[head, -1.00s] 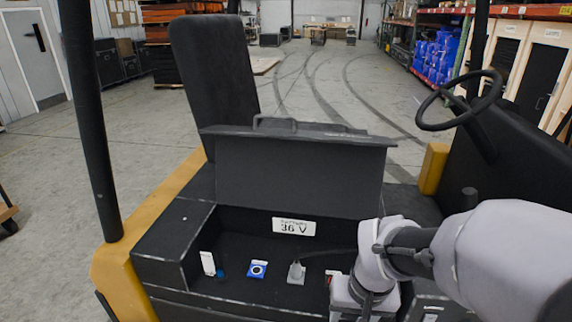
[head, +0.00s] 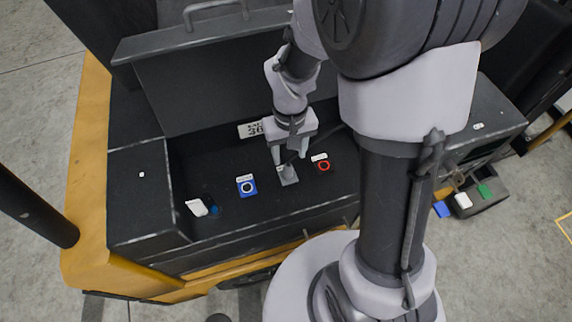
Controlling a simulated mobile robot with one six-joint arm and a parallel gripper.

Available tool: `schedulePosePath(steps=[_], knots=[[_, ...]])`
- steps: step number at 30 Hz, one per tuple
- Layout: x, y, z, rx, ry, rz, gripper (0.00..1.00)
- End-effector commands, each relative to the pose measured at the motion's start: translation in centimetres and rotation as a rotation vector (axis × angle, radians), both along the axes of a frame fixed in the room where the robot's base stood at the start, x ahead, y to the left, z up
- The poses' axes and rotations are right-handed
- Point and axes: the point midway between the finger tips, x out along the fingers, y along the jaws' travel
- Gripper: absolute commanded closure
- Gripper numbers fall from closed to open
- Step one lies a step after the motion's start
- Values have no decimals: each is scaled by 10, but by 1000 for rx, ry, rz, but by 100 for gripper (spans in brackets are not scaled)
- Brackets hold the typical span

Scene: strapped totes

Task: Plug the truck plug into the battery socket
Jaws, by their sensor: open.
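A grey plug-like connector (head: 288,178) stands on the black floor of the truck's open battery compartment in the head view. A dark cable seems to run from it to the right. My gripper (head: 291,158) is open and points down just above the grey connector, its fingers close to either side of its top. I cannot tell whether they touch it. I cannot tell which part is the battery socket.
Blue, white and green pieces (head: 463,201) sit at the right. My arm covers the upper right.

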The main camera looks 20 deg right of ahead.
Motion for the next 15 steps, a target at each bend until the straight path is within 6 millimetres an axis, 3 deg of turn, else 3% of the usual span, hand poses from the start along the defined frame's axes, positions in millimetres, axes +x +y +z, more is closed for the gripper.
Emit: schedulePosePath(steps=[8,15], knots=[[0,0,-17,0,1,0,51],[0,0,-52,0,0,0,51]])
